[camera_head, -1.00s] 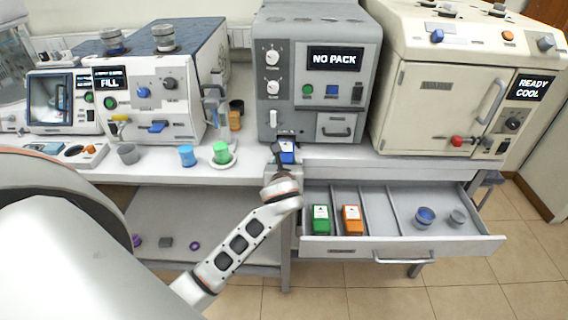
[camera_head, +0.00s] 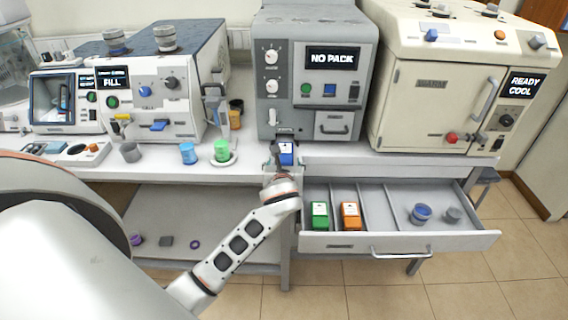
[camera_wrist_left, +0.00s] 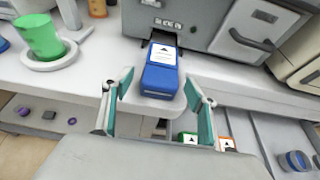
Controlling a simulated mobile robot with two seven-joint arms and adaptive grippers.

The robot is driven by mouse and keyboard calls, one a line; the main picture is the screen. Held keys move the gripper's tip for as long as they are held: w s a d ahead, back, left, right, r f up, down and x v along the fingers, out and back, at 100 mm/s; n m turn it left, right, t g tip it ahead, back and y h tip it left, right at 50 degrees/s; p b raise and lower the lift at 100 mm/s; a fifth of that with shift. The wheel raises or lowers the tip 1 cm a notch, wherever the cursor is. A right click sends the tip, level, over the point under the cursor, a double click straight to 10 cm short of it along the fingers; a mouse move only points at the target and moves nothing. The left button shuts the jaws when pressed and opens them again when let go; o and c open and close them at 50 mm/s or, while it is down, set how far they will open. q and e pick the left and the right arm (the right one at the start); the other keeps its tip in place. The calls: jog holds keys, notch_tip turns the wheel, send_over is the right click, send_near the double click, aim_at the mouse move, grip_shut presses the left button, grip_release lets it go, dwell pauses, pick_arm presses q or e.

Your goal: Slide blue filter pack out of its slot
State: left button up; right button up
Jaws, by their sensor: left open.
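The blue filter pack (camera_head: 286,153) with a white label lies at the front of the grey machine (camera_head: 318,100), whose display reads "NO PACK". In the left wrist view the blue pack (camera_wrist_left: 160,72) lies just below a dark slot (camera_wrist_left: 166,26) and looks clear of it or nearly so. My left gripper (camera_wrist_left: 155,108) is open. Its two teal-padded fingers stand apart near the front end of the pack, one on each side. In the head view the left gripper (camera_head: 281,168) partly covers the pack. My right gripper is not seen.
An open drawer (camera_head: 470,239) below right holds a green pack (camera_head: 319,214), an orange pack (camera_head: 350,215) and two small cups. A green cup (camera_head: 221,150) on a saucer and a blue cup (camera_head: 188,153) stand on the bench to the left. A cream oven stands at right.

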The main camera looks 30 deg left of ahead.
pick_arm(q)
jog(key=v, duration=1.2)
jog(key=s+a+f+n+g+h, duration=0.1)
jog(key=s+a+f+n+g, duration=0.1)
jog(key=s+f+n, duration=0.65)
jog(key=s+a+f+n+g+h, duration=0.2)
jog(key=s+f+n, duration=0.2)
jog(key=s+n, duration=0.85)
jog(key=w+d+f+n+t+h, duration=0.2)
jog(key=d+f+n+h, duration=0.2)
jog(key=d+f, duration=0.9)
notch_tip(320, 180, down, 3)
jog(key=shift+d+n+t+h, duration=0.4)
jog(key=shift+h, duration=0.6)
